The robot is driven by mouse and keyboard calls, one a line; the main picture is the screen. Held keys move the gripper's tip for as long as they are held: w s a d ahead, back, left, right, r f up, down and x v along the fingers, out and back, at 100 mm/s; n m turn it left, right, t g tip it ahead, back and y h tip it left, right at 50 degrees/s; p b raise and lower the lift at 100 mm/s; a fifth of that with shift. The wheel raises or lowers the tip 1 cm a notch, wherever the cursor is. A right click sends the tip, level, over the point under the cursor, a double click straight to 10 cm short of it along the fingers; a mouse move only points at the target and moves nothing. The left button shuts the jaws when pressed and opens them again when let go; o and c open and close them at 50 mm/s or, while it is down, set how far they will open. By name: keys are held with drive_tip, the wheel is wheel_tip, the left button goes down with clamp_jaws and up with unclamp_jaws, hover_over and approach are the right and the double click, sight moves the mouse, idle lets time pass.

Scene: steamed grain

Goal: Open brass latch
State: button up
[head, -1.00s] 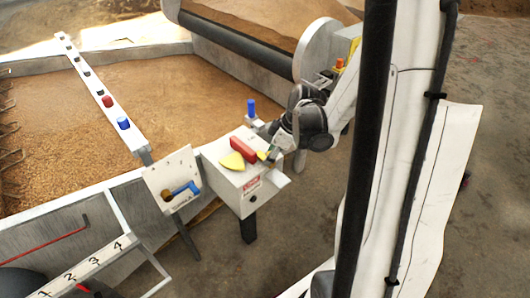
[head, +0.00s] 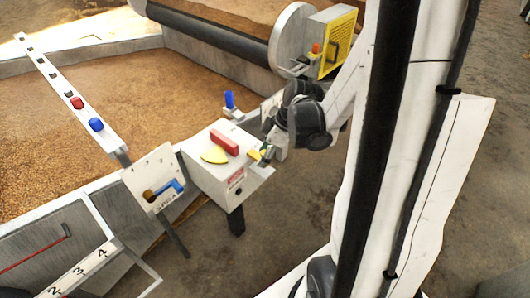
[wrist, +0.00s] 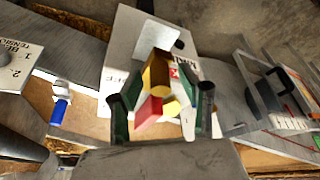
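A white box (head: 205,181) stands at the edge of the grain bed, with a red bar (head: 224,142) and a yellow wedge (head: 214,156) on top. A small brass-yellow piece, apparently the brass latch (head: 254,156), is at the box's right side. My gripper (head: 266,153) is beside it, to the right. In the wrist view the brass latch (wrist: 157,72) lies between the two green-and-dark fingers of my gripper (wrist: 160,112), with gaps on both sides. The fingers are apart. Whether a finger touches the latch is not clear.
A blue knob (head: 229,100) stands just behind the box. A white panel with a blue handle (head: 168,190) is to its left. A roller (head: 210,36) and a yellow panel (head: 337,50) are behind. The floor right of the box is clear.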

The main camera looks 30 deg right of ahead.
drive_tip(key=v, duration=1.2)
drive_tip(key=shift+s, duration=0.1)
idle(0.4)
drive_tip(key=s+a+r+m+t+h+p, duration=0.25)
drive_tip(key=a+r+m+p, duration=0.2)
drive_tip(key=a+r, duration=0.4)
drive_tip(key=s+a+r+m+t+h+p, duration=0.1)
drive_tip(key=s+a+r+m+t+p, duration=0.15)
drive_tip(key=a+r+m+p, duration=0.4)
wheel_tip(320, 180, down, 7)
drive_tip(key=n+b, duration=0.1)
drive_tip(key=b, duration=1)
drive_tip(key=shift+s+a+g+b, duration=0.25)
drive_tip(key=shift+a+g+b, duration=0.1)
drive_tip(key=shift+g+b, duration=0.05)
idle(0.4)
